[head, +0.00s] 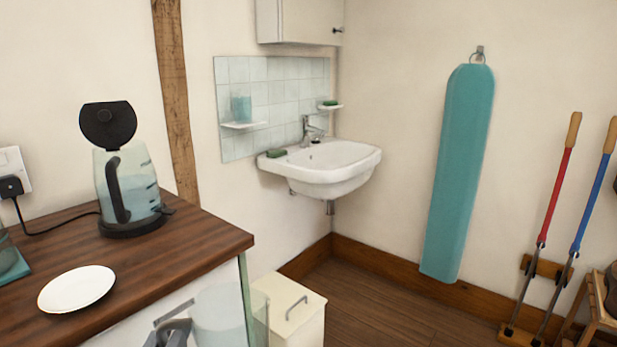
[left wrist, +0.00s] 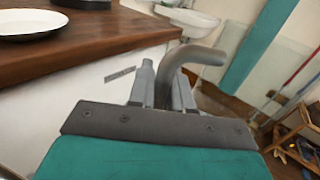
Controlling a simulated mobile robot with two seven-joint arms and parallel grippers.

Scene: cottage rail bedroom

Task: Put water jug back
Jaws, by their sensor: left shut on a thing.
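A clear water jug (head: 218,312) shows at the bottom of the head view, in front of the counter's edge. My left gripper (head: 172,334) is beside it at the bottom edge, partly cut off. In the left wrist view my left gripper (left wrist: 163,90) is shut on the jug's grey curved handle (left wrist: 206,54). The jug is held below the level of the countertop, clear of it. The jug's lower part is out of the head view. My right gripper is not in view.
The wooden countertop (head: 190,258) holds a kettle (head: 130,190) with its lid up and a white plate (head: 76,289). A white bin (head: 300,312) stands below. The counter's front right part is bare.

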